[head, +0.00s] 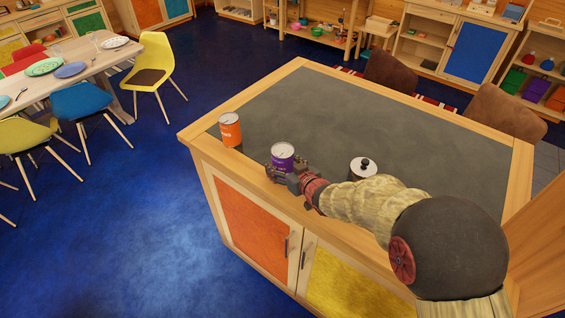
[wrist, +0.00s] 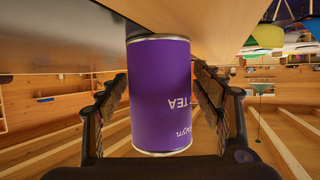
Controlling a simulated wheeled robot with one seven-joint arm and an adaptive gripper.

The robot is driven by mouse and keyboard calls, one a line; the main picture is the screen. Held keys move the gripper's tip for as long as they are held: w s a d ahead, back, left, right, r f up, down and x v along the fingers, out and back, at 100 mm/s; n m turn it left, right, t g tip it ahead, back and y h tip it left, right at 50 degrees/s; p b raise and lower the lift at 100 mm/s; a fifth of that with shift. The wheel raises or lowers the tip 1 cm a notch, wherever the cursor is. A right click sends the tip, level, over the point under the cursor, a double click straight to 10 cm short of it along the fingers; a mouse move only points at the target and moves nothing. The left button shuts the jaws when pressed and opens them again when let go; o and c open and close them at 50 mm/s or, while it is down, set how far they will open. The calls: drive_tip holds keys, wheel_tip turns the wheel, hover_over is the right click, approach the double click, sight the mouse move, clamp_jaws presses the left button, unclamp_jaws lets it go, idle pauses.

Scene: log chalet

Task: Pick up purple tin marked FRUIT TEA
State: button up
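The purple tin (head: 282,157) stands upright near the front edge of the island's dark top. In the wrist view the tin (wrist: 160,95) fills the middle, upside down, with "TEA" and other white lettering partly turned out of sight. My gripper (head: 284,178) is at the tin's near side, low by the counter edge. In the wrist view its two fingers lie on either side of the tin, with narrow gaps showing beside it. The gripper looks open around the tin. The tin's lower part is partly hidden by the gripper in the head view.
An orange tin (head: 230,131) stands to the left on the island top (head: 330,110). A jar with a dark-knobbed lid (head: 363,168) stands to the right, close to my arm. The far part of the top is clear. Brown chairs (head: 391,70) stand behind.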

drive_tip(key=c, duration=1)
drive_tip(key=shift+r, duration=0.1)
drive_tip(key=shift+c, duration=0.5)
